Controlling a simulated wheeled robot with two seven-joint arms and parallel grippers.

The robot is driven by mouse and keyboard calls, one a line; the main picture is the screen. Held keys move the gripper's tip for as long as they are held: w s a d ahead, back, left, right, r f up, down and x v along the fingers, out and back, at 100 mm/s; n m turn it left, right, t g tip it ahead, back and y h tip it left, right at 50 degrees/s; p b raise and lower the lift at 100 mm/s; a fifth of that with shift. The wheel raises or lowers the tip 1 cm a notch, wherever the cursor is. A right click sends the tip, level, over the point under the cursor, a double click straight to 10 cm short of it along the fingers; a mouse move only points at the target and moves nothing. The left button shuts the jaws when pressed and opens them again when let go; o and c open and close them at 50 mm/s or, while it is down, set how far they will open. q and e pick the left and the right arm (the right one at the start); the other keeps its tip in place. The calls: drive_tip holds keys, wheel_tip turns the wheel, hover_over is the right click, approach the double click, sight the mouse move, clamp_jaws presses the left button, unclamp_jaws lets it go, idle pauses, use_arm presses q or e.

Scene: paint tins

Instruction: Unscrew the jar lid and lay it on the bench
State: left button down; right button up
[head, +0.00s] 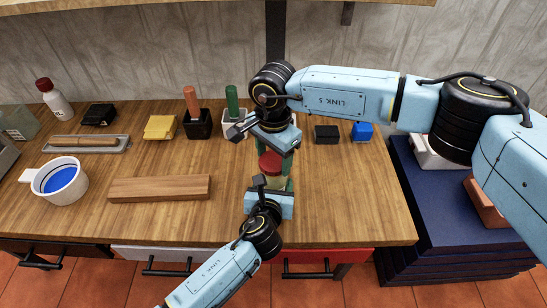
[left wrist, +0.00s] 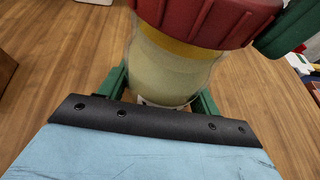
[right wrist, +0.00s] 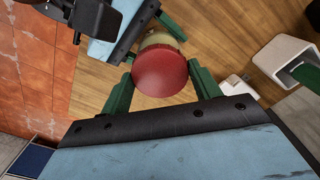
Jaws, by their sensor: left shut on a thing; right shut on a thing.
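The jar stands upright near the bench's front edge; its pale body (left wrist: 168,72) shows in the left wrist view under a yellow band. Its ribbed red lid (right wrist: 160,70) is on top, and also shows in the head view (head: 270,164). My left gripper (head: 270,186) is shut on the jar body, its green fingers on either side. My right gripper (right wrist: 160,73) comes from above and is shut on the lid, one green finger at each side. In the head view the two grippers hide most of the jar. Any gap between lid and jar is hidden.
The wooden bench (head: 330,205) has a plank (head: 160,188) and a white pot of blue paint (head: 60,181) at left. Behind stand a yellow sponge stack (head: 160,127), a black holder (head: 198,125), a black block (head: 327,134) and a blue block (head: 362,132). The right front is clear.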

sight(273, 160)
drive_tip(key=shift+r, duration=0.1)
drive_tip(key=shift+r, duration=2)
use_arm(q)
drive_tip(key=shift+c, duration=1.2)
unclamp_jaws()
